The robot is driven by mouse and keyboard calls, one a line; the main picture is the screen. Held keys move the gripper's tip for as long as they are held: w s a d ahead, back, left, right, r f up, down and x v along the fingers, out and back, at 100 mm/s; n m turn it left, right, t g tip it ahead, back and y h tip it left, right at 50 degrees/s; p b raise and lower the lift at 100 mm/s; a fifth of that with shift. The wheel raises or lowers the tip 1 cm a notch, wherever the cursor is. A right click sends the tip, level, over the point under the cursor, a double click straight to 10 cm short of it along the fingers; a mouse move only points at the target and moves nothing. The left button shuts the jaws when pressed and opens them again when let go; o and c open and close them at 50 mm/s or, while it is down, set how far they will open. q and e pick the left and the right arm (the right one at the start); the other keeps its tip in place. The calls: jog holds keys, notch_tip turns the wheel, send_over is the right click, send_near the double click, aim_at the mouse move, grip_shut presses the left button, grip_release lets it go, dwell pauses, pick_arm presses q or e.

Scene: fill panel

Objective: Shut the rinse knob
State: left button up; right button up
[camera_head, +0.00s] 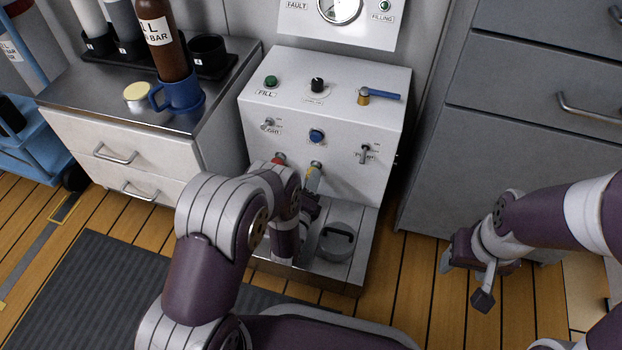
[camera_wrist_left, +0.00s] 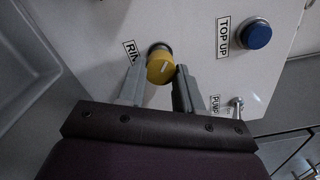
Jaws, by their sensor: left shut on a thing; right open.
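The yellow rinse knob (camera_wrist_left: 160,68) sits on the white panel beside a partly hidden label starting "RIN". It also shows in the head view (camera_head: 312,180), low on the panel front. My left gripper (camera_wrist_left: 158,82) is shut on the knob, with one finger on each side of it. In the head view, my left gripper (camera_head: 309,200) is partly hidden by my own arm. My right gripper (camera_head: 465,282) is open and empty, well to the right of the panel, above the wooden floor.
The panel (camera_head: 350,120) has a blue top-up button (camera_head: 317,136), a pump toggle (camera_head: 366,152), a green fill button (camera_head: 271,81) and a blue-handled valve (camera_head: 378,95). A side counter (camera_head: 90,95) holds a blue mug (camera_head: 180,95) and bottles.

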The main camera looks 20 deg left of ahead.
pick_arm(q)
jog(key=m+p, duration=0.2)
jog(key=m, duration=0.8)
jog(key=shift+f, duration=0.15)
jog(key=shift+a+m, duration=0.1)
jog(key=shift+m, duration=0.2)
dwell(0.3)
jog(key=o, duration=1)
jog(key=shift+o, duration=0.2)
